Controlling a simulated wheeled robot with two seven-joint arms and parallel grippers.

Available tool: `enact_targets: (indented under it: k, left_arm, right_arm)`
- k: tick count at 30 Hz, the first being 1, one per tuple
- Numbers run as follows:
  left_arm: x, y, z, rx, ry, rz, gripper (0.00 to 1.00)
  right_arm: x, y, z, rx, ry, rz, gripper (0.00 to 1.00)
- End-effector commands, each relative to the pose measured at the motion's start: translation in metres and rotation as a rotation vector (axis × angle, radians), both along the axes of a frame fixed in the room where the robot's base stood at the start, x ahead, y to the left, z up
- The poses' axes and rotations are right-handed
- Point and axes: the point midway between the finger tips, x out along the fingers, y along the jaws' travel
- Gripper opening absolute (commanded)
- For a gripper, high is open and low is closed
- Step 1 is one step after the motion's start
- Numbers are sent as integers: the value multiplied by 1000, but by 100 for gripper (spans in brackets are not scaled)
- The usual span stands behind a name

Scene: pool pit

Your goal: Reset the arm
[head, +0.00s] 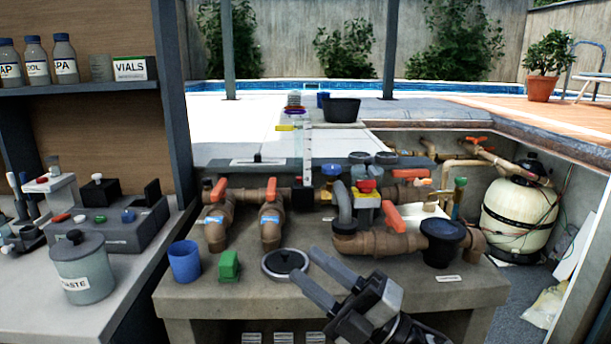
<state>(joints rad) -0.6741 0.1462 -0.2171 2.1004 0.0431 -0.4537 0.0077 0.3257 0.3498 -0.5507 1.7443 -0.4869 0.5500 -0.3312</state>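My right gripper (304,264) reaches in from the bottom centre, over the front of the grey bench (205,302). Its two grey fingers point up and to the left. They are spread apart with nothing between them. My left gripper is not in view.
A blue cup (184,261) and green block (229,265) stand left of the lid. Brown pipes with orange handles (393,218) and a black cup (442,240) stand behind and right. A waste jar (82,268) is on the left counter.

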Motion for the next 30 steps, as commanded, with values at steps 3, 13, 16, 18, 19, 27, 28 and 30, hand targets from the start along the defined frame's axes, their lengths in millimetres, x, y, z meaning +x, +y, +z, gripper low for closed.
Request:
enact_targets:
  k: [3, 13, 16, 18, 19, 27, 28, 30]
  left_arm:
    - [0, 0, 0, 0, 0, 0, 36]
    - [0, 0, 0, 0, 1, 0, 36]
    - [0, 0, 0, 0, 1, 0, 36]
    - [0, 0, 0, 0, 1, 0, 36]
    - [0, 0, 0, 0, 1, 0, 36]
    - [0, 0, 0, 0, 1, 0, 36]
    - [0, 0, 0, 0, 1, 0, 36]
    - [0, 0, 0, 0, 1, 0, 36]
  right_arm:
    - [0, -30, -61, 191, 421, -132, 36]
    - [-96, -108, -251, 593, 1455, -487, 36]
    - [-131, -118, -281, 657, 1635, -557, 36]
    - [-149, -122, -294, 684, 1717, -590, 36]
    - [-155, -124, -298, 692, 1743, -601, 36]
    - [-167, -126, -306, 709, 1797, -623, 36]
    - [-167, -126, -306, 709, 1796, -622, 36]
    - [-167, -126, -306, 709, 1796, -623, 36]
